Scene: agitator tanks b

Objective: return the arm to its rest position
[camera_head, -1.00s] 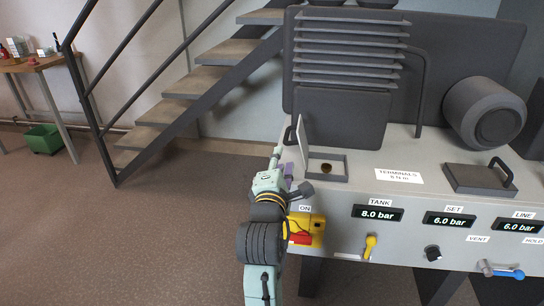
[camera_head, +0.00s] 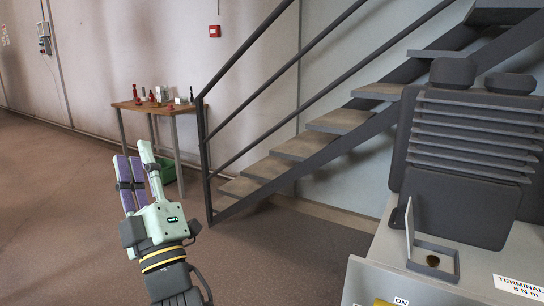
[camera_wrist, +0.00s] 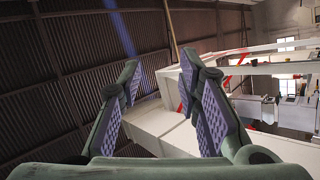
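My gripper (camera_head: 134,154) is at the left of the head view, raised over the floor with its fingers pointing up. Its two pale green fingers with purple pads stand apart. In the wrist view my gripper (camera_wrist: 160,66) also shows a clear gap between the fingertips, with nothing held. The gripper is apart from the grey console (camera_head: 390,275) at the lower right of the head view. The rest of the arm is mostly out of the frame below.
A staircase (camera_head: 300,147) with dark rails stands behind, right of my gripper. A wooden table (camera_head: 152,107) with bottles stands at the back left, with a green bin (camera_head: 165,170) under it. An open-lidded box (camera_head: 434,262) sits on the console. Open floor lies at left.

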